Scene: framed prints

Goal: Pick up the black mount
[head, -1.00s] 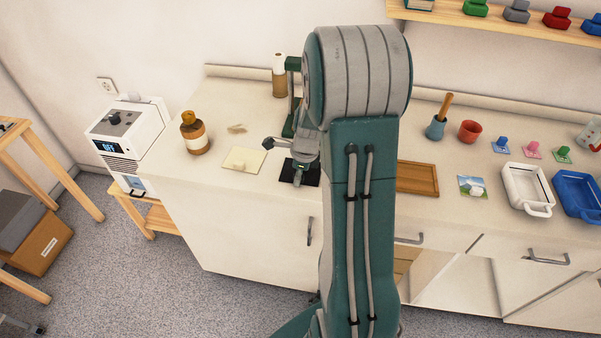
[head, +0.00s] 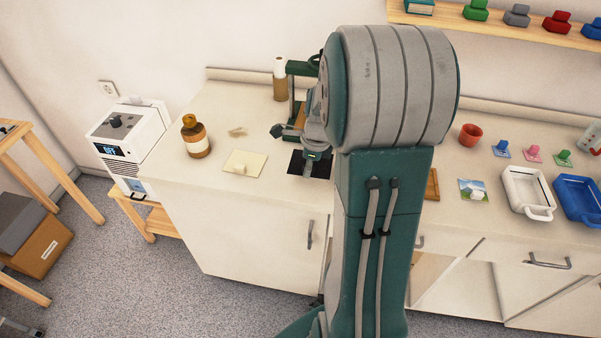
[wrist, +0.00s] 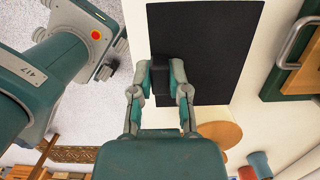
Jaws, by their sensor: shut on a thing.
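The black mount (head: 297,164) is a flat, dark square sheet near the front edge of the counter. In the wrist view the black mount (wrist: 208,40) fills the upper middle, with a dark raised grip between my fingers. My gripper (wrist: 164,80) is shut on that grip. In the head view my gripper (head: 316,158) comes down over the mount from above and hides part of it. I cannot tell how far the mount is above the counter.
A cream mount (head: 251,157) lies just left on the counter (head: 225,105), near a brown bottle (head: 197,140). A picture card (head: 467,184), white tray (head: 507,183), blue tray (head: 560,190) and red cup (head: 470,135) are at right. My arm hides the middle of the counter.

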